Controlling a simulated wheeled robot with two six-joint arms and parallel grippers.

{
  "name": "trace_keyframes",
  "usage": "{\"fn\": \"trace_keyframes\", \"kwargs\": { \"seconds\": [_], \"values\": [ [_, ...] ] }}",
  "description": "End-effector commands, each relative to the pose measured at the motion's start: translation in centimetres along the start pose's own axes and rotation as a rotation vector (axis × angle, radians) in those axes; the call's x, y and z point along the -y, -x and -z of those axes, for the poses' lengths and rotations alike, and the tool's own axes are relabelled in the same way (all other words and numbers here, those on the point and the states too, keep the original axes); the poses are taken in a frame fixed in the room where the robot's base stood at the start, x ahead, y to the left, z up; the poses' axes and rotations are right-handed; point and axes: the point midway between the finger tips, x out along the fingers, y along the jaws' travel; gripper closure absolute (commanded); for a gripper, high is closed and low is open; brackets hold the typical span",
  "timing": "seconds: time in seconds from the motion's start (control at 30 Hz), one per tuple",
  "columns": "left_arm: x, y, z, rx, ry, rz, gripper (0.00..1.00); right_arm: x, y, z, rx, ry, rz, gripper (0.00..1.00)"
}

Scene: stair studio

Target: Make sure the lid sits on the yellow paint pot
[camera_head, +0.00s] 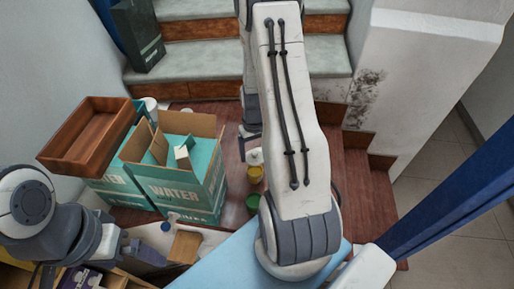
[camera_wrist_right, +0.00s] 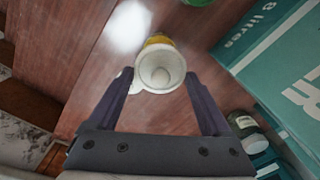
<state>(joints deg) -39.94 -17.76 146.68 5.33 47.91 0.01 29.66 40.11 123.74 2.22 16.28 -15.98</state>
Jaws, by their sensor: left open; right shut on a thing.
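The yellow paint pot (camera_head: 255,174) stands on the reddish-brown wooden floor, right of the cardboard boxes. A white lid (camera_head: 255,157) shows just beyond it in the head view. In the right wrist view the lid (camera_wrist_right: 160,68) is between the fingers of my right gripper (camera_wrist_right: 162,80), which is shut on it. A strip of the yellow pot (camera_wrist_right: 158,40) shows behind the lid. I cannot tell whether the lid touches the pot's rim. My left gripper (camera_head: 146,252) is open and empty at lower left, away from the pot.
A green pot (camera_head: 252,202) stands nearer than the yellow one. Open WATER boxes (camera_head: 180,180) and a wooden tray (camera_head: 85,137) are to the left. Stairs (camera_head: 245,55) rise behind. A dark-lidded jar (camera_wrist_right: 242,122) shows at right in the wrist view.

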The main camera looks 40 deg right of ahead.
Motion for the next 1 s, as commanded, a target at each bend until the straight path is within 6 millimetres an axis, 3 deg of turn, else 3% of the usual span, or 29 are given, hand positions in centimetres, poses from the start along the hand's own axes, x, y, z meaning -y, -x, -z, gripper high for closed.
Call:
{"fn": "trace_keyframes", "kwargs": {
  "seconds": [0.6, 1.0],
  "values": [
    [0.3, -4.6, -0.2, 0.000, -0.001, 0.000, 0.00, -0.1, -5.5, -0.1, 0.002, 0.000, 0.000, 0.70],
    [0.4, -4.9, -0.3, 0.000, -0.001, 0.000, 0.00, -0.1, -6.0, 0.0, 0.000, 0.001, 0.000, 0.70]
  ]
}}
